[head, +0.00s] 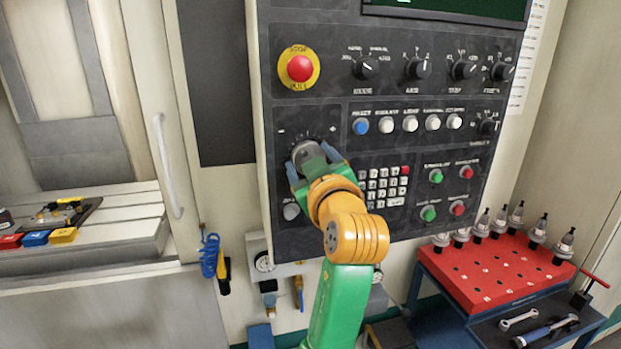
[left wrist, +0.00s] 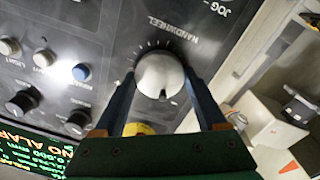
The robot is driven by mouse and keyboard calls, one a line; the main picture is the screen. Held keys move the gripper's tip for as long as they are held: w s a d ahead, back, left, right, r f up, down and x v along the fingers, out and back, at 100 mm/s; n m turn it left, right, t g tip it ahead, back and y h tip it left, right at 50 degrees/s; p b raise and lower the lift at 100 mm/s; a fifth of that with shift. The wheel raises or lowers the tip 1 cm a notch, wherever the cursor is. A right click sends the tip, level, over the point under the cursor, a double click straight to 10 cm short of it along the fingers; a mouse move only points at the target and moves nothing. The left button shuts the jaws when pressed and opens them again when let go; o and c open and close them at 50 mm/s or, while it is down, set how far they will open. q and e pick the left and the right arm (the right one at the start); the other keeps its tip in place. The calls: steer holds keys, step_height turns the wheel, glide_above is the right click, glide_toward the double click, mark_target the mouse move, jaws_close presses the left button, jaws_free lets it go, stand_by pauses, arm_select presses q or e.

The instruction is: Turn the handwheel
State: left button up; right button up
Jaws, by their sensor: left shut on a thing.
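The handwheel (left wrist: 160,72) is a round silver-grey knob on the dark control panel (head: 330,103). A dial scale and the word HANDWHEEL are printed around it in the left wrist view. In the head view the handwheel (head: 304,150) is partly hidden by my left gripper. My left gripper (head: 310,165) reaches it from below, with its arm coming up from the bottom. In the left wrist view the two blue fingers of the left gripper (left wrist: 160,95) are at opposite sides of the knob, shut on it. My right gripper is in neither view.
A red emergency stop button (head: 300,68) is above the handwheel. Selector knobs, coloured buttons and a keypad (head: 384,187) are to its right. A red tool rack (head: 490,270) with several tool holders stands at the lower right. A door handle (head: 168,165) is at the left.

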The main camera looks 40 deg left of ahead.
arm_select(q)
steer(key=shift+f+n+y+b, duration=0.1)
steer(key=shift+n+y+b, duration=0.2)
steer(key=shift+n+b, duration=2.65)
steer(key=shift+n+p, duration=0.9)
steer(key=shift+n, duration=0.35)
steer(key=o, duration=1.3)
steer(key=b+v, duration=0.3)
steer(key=v, duration=0.4)
steer(key=shift+d, duration=0.1)
